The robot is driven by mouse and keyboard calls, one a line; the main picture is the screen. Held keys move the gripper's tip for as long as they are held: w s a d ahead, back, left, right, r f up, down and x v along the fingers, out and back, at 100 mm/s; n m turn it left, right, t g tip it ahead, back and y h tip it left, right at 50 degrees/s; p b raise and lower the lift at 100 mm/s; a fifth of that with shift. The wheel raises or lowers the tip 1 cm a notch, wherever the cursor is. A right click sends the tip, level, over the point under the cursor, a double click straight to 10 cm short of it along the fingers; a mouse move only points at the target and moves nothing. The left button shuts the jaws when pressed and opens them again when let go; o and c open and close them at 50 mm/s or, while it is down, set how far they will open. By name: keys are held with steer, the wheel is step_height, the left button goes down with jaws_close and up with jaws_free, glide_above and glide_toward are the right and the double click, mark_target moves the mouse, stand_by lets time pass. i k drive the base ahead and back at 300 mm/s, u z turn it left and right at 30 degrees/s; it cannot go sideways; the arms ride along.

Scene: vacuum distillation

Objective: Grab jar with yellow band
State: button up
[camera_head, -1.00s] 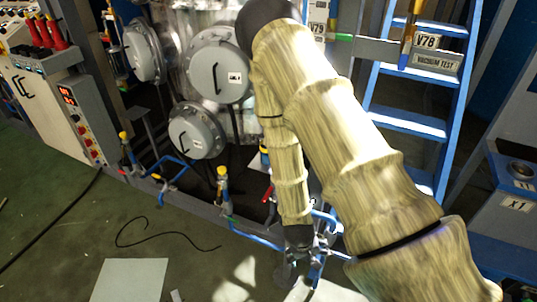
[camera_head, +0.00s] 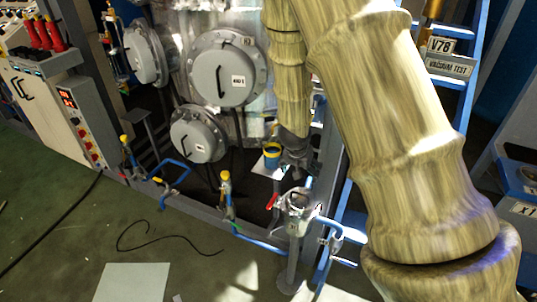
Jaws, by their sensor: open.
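A small blue jar with a yellow band (camera_head: 272,157) stands low in the blue pipe frame, in front of the dark base of the big metal vessel. My gripper (camera_head: 297,168) is dark grey and points down at the end of my arm, just right of the jar in the picture. Its fingers are open and small in view. I cannot tell whether they touch the jar or how far apart in depth they are.
A metal cup-like fitting on a post (camera_head: 298,198) stands just below my gripper. A red-handled valve (camera_head: 272,200) and yellow-capped valves (camera_head: 226,180) line the frame edge. The vessel's round hatches (camera_head: 225,68) are behind. A blue ladder (camera_head: 455,82) is at right.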

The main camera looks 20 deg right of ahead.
mark_target(272, 149)
steer(key=i, duration=0.85)
